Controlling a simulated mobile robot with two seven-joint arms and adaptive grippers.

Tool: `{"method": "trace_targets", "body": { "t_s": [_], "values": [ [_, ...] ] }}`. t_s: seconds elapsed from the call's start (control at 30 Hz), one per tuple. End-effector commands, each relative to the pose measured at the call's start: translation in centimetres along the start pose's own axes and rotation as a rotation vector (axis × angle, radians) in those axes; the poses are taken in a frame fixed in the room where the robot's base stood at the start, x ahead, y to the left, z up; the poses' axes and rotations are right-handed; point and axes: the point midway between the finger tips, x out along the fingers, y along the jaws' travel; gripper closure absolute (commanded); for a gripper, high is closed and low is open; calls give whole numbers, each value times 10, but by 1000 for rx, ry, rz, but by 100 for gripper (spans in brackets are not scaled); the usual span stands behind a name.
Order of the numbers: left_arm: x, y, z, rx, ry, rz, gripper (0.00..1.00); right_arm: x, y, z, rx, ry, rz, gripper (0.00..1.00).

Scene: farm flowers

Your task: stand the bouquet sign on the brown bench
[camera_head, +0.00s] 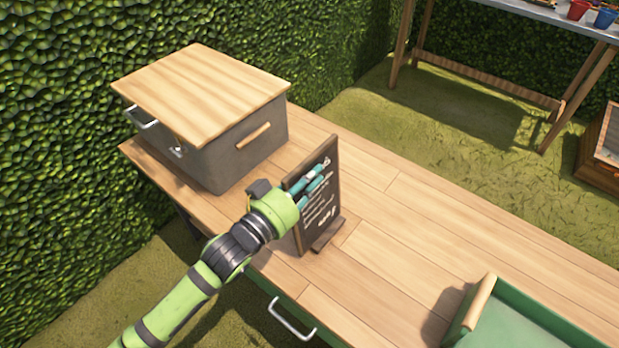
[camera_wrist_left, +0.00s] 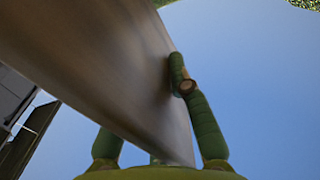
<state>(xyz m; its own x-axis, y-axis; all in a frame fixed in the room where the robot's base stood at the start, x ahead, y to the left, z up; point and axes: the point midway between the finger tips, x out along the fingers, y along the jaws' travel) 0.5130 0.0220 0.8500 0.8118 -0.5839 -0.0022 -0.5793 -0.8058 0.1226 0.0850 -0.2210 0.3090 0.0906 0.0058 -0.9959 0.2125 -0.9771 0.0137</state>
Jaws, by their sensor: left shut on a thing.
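The bouquet sign (camera_head: 323,210) is a dark chalkboard with white writing, a brown frame and a small foot. It is upright at the wooden bench (camera_head: 400,255), near its front edge. I cannot tell whether its foot touches the bench top. My left gripper (camera_head: 317,178) is shut on the sign, with its fingers at the upper part of the board. In the left wrist view the sign's board (camera_wrist_left: 100,60) fills the upper left and hides part of one finger. My right gripper is not in view.
A grey box with a wooden lid (camera_head: 205,85) stands on the bench to the left of the sign. A green tray with a wooden handle (camera_head: 520,325) is at the lower right. The bench top between sign and tray is clear. Another table (camera_head: 530,15) stands at the back right.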

Motion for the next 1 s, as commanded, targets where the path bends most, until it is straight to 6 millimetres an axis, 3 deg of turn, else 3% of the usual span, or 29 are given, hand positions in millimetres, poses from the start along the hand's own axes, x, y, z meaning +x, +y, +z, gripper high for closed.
{"method": "trace_targets", "body": {
  "t_s": [0.4, 0.43, 0.47, 0.87, 1.0],
  "values": [
    [0, 0, 4, -1, 6, 3, 100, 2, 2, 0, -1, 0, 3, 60],
    [0, 0, 5, -1, 2, 1, 69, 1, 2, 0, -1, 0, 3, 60],
    [0, 0, 5, -1, 1, 1, 57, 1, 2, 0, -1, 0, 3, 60],
    [0, 1, 0, 1, 2, 1, 57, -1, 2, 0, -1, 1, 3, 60],
    [-18, 0, 4, -1, -3, 0, 57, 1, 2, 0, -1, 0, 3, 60]
  ]
}}
